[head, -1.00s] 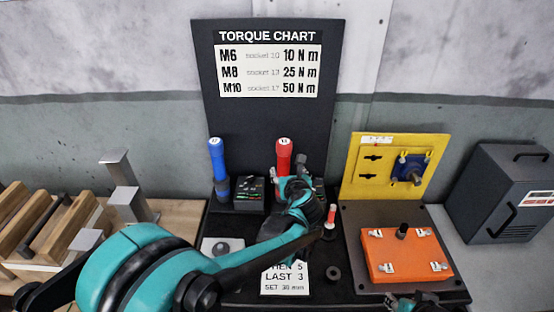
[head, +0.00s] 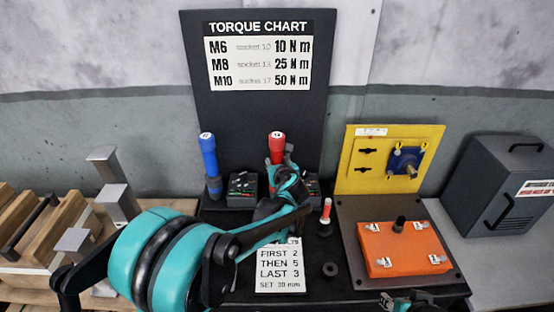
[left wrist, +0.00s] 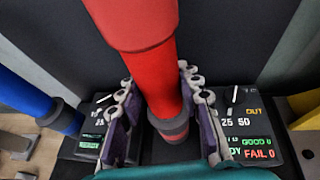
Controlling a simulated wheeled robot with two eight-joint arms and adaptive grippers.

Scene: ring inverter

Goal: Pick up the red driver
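The red driver (head: 277,142) stands upright at the back of the black bench, in front of the torque chart. In the left wrist view the red driver (left wrist: 155,60) runs down between the two fingers of my left gripper (left wrist: 158,88). The fingers are spread on either side of its lower part, with a small gap on the left, so they look open and not clamped. In the head view my left gripper (head: 279,172) hides the driver's lower part. Of my right arm only a small teal and black part shows at the bottom edge; its fingers cannot be made out.
A blue driver (head: 209,160) stands left of the red one, with a control box (head: 242,190) between them. A red-and-white pin (head: 325,210) stands to the right. An orange block (head: 405,250), yellow panel (head: 378,185) and dark case (head: 500,185) are farther right.

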